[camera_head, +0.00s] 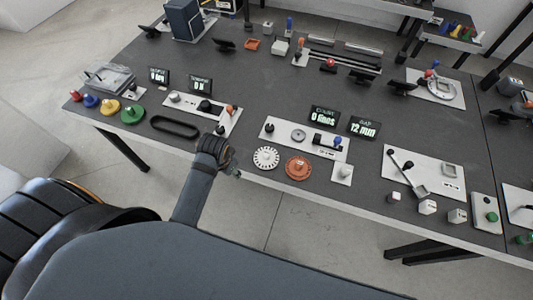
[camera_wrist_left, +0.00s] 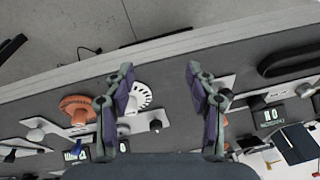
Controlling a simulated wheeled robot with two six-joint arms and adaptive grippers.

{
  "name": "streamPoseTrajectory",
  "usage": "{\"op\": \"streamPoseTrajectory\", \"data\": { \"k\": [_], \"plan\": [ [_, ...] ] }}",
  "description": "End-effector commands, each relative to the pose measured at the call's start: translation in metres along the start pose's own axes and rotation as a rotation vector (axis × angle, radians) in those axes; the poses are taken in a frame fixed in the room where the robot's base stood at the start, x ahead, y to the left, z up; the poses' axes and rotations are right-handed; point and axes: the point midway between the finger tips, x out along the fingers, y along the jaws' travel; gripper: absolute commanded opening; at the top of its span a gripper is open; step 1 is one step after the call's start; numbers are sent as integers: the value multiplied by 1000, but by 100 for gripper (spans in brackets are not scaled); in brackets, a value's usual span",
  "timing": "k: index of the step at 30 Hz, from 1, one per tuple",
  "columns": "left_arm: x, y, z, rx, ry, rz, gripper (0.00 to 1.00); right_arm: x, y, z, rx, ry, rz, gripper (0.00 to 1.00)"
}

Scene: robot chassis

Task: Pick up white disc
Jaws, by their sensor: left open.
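The white disc (camera_head: 266,158) has slots around its edge and lies flat near the table's front edge. An orange disc (camera_head: 298,167) lies just right of it. My left gripper (camera_head: 231,169) is at the front edge, left of the white disc and apart from it. In the left wrist view the gripper (camera_wrist_left: 160,72) is open and empty. The white disc (camera_wrist_left: 140,96) shows there beside the left-hand finger, which partly covers it. The orange disc (camera_wrist_left: 76,108) is beyond that finger. My right gripper is in neither view.
Behind the discs is a white plate (camera_head: 277,135) with knobs and a grey ring. A black oval loop (camera_head: 175,127) lies to the left. The table's front edge (camera_wrist_left: 75,75) is close by.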

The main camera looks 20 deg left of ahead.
Motion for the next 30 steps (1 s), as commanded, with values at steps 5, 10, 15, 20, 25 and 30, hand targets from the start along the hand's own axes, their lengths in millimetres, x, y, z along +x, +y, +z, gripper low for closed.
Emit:
{"op": "streamPoseTrajectory", "data": {
  "k": [5,10,15,20,25,30],
  "plan": [
    [-2,5,-41,117,-42,34,56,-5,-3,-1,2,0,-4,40],
    [1,18,-88,274,-90,87,56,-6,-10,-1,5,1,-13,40],
    [-5,38,-138,471,-132,151,56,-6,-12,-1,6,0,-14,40],
    [-11,49,-160,578,-153,180,56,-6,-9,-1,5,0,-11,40],
    [-6,51,-159,586,-157,183,56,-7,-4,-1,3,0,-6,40],
    [23,55,-153,586,-158,184,56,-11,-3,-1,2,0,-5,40]
  ]
}}
